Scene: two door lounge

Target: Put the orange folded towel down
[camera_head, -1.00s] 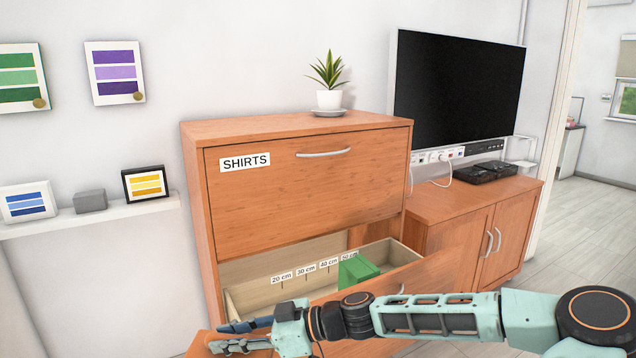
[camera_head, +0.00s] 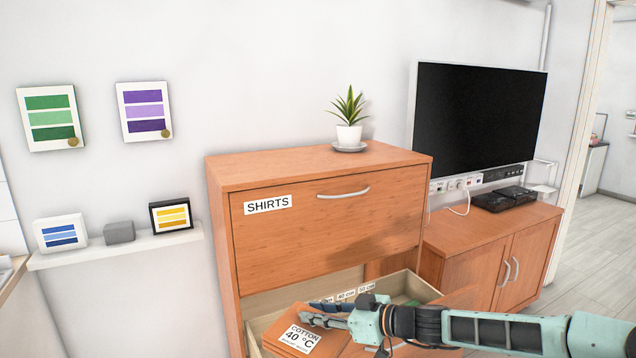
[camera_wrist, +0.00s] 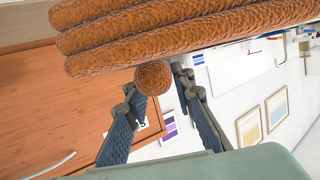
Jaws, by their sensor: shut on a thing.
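The orange folded towel (camera_head: 276,347) is at the bottom of the head view, with a white label reading COTTON 40 °C on it. My gripper (camera_head: 312,318) is shut on the towel's edge and holds it over the left part of the open drawer (camera_head: 257,328). In the wrist view the thick orange layers of the towel (camera_wrist: 175,35) cross the top, and a rounded fold sits between the fingertips (camera_wrist: 160,77). I cannot tell whether the towel touches the drawer.
The wooden cabinet (camera_head: 320,225) has a closed upper front labelled SHIRTS (camera_head: 268,204). A green folded thing (camera_head: 411,303) lies in the drawer, mostly hidden by my arm. A potted plant (camera_head: 349,120) stands on top. A low cabinet (camera_head: 490,255) is at right.

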